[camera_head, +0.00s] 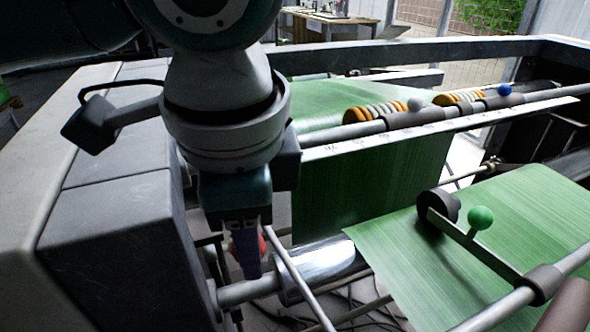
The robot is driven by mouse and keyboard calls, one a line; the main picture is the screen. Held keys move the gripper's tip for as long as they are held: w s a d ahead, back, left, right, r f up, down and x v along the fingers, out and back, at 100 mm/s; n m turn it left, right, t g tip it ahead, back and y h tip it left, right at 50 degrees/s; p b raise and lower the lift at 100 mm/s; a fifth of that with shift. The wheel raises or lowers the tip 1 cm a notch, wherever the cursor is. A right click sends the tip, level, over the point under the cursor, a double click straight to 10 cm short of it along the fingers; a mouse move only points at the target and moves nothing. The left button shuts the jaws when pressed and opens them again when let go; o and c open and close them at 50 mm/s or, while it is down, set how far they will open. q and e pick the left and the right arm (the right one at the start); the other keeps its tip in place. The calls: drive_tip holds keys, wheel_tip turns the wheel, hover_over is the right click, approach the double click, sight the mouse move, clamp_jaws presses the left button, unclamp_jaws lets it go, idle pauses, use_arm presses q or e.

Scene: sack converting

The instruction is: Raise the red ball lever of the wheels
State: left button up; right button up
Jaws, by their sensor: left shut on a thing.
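The red ball (262,245) of the lever shows low in the head view, left of the middle, partly covered by my left gripper. My left gripper (247,258) points down and is shut on the red ball lever. Its dark fingers hide most of the ball, and the lever's arm and the wheels on it cannot be made out. My right gripper is not in view.
A green ball lever (480,217) with a dark wheel rests over the green web (540,195). A grey ball (415,104) and a blue ball (504,89) stand on the far shaft beside orange and white wheels (372,113). A grey housing (120,240) stands close left of my gripper.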

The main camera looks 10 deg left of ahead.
use_arm(q)
clamp_jaws()
idle(0.8)
